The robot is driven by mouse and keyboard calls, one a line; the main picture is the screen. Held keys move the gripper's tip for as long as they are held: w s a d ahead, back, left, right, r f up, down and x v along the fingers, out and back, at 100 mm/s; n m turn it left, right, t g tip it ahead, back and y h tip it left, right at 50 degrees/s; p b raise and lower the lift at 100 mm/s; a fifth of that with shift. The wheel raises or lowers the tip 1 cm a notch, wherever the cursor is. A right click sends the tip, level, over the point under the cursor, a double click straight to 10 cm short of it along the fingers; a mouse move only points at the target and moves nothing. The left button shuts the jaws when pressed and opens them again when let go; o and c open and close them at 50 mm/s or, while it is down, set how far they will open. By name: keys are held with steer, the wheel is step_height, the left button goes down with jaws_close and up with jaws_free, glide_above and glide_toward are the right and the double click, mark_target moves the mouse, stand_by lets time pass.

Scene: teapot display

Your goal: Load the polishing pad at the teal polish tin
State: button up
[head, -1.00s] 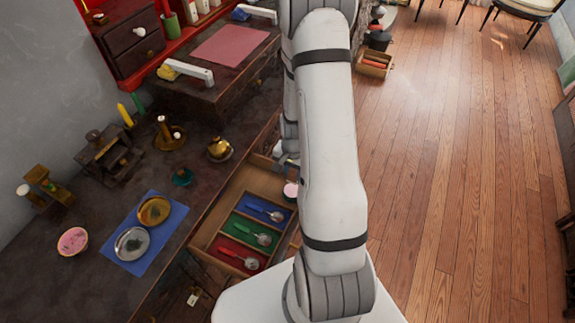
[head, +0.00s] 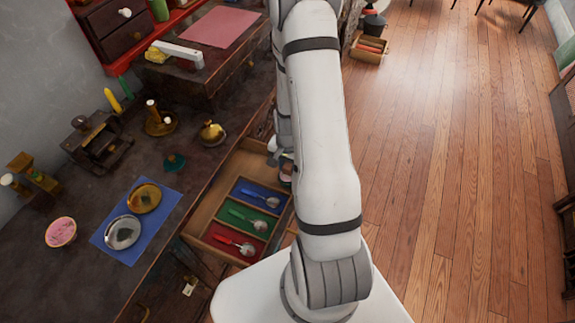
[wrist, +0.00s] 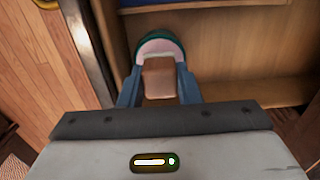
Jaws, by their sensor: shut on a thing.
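My gripper (wrist: 158,92) is shut on a brown block-like handle (wrist: 158,78) in the wrist view. Just beyond the handle is a round pink piece with a dark teal edge (wrist: 160,42), which looks like the polishing pad. In the head view my gripper (head: 284,160) is over the far right part of the open drawer, mostly hidden by my arm. A small teal item (head: 174,162), which looks like the polish tin, stands on the dark counter left of the drawer, apart from my gripper.
The open drawer (head: 209,203) has blue, green and red compartments with spoons. On the counter are a brass pot (head: 212,133), a blue mat (head: 112,241) with gold and silver dishes, a pink bowl (head: 61,232) and a candle holder (head: 159,124). Wooden floor (head: 445,170) is clear at right.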

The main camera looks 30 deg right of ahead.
steer(key=shift+f+b, duration=0.6)
stand_by(1.9)
steer(key=shift+r+p, duration=2.4)
steer(key=shift+r, duration=1.2)
